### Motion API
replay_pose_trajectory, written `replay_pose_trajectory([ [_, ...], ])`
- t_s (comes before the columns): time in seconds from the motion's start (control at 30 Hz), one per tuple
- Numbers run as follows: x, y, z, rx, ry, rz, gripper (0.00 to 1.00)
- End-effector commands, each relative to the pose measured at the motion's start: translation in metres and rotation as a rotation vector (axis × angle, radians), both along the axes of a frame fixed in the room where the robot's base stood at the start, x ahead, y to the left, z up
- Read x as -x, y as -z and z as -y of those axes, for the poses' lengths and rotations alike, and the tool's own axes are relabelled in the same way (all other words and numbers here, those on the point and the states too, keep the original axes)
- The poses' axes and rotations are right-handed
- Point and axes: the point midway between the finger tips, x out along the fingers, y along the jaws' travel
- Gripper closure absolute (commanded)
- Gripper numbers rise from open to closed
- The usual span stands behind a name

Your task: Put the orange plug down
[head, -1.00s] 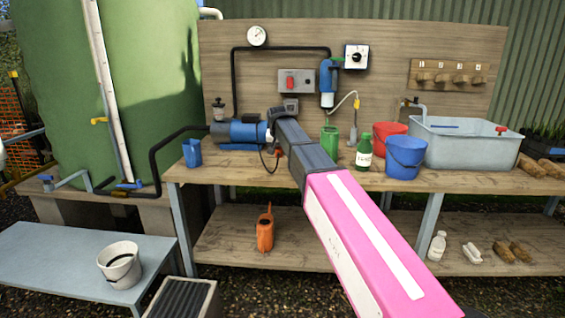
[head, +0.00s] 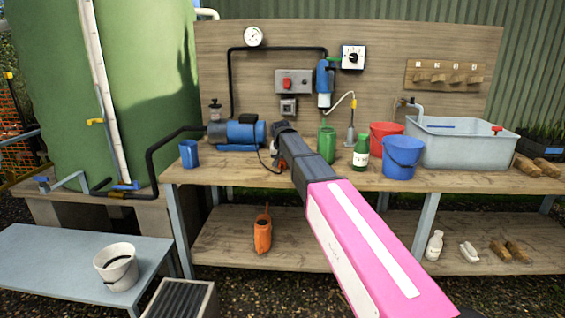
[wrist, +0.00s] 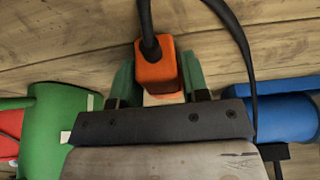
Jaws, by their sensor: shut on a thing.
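The orange plug (wrist: 155,68) with its black cable is between the two green fingers of my gripper (wrist: 157,82) in the wrist view. My gripper is shut on it. Bench planks lie behind the plug; I cannot tell whether it touches them. In the head view, my pink and grey arm reaches over the wooden bench (head: 455,181) and mostly hides the gripper. Only a bit of orange shows beside the arm's end, by the blue pump (head: 240,133). The cable hangs from near the pump.
A green watering can (head: 327,145), a green bottle (head: 361,151), a blue bucket (head: 402,158) and a red bucket (head: 384,132) stand right of my arm. A blue cup (head: 189,153) stands left of the pump.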

Motion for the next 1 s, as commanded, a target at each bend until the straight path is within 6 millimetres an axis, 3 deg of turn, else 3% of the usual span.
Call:
replay_pose_trajectory([
  [0.07,0.000,0.002,0.000,0.000,0.000,0.000,0.85],
  [0.1,0.000,0.002,0.000,0.000,0.000,0.000,0.48],
  [0.17,0.000,0.002,0.000,0.000,0.000,0.000,0.33],
  [0.57,0.002,-0.005,0.000,0.000,0.000,0.000,0.33],
  [1.0,0.032,-0.077,-0.001,-0.001,0.000,0.002,0.33],
])
